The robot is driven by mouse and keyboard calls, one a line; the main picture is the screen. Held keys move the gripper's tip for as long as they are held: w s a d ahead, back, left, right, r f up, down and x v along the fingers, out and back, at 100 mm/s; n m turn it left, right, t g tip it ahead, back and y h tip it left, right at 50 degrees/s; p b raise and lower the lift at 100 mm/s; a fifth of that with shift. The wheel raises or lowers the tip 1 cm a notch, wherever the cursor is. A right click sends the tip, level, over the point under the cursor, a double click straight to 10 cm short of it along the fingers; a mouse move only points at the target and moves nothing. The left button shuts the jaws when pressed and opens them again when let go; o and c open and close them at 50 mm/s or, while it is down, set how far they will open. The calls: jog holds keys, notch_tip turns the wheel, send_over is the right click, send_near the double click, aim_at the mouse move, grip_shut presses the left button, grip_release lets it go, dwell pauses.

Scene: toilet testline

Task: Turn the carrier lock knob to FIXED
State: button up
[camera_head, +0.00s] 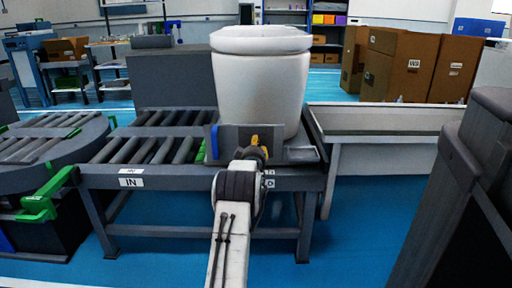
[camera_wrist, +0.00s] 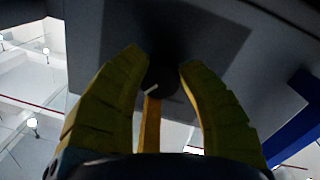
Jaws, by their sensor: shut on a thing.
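The carrier (camera_head: 235,138) is a grey block with a blue edge on the roller line, and a white toilet (camera_head: 258,85) stands on it. My gripper (camera_head: 257,148) is at the carrier's front face, and its yellow fingers show there. In the wrist view my gripper (camera_wrist: 162,70) has its fingers closed around a dark round lock knob (camera_wrist: 161,82) with a short white pointer mark. The pointer slants in that view. The carrier's dark grey face (camera_wrist: 235,45) is behind the knob. No FIXED label is readable, and the head view hides the knob behind my gripper.
A roller conveyor (camera_head: 150,138) with an IN label extends left of the carrier. A curved conveyor (camera_head: 50,140) with green brackets is at the far left. A pale bench (camera_head: 385,120) stands at right, with cardboard boxes (camera_head: 410,65) behind. Blue floor (camera_head: 350,220) is open at front right.

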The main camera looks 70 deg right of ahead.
jog(key=shift+w+r+m, duration=0.2)
jog(key=shift+r+m, duration=0.05)
jog(key=shift+m, duration=0.35)
jog(key=shift+w+r, duration=0.1)
jog(key=o, duration=1.2)
jog(key=shift+f, duration=0.25)
jog(key=shift+m, duration=0.3)
jog(key=shift+s+a, duration=0.1)
jog(key=shift+s, duration=0.1)
jog(key=v, duration=1.1)
jog(key=shift+a, duration=0.35)
jog(key=shift+s, duration=0.1)
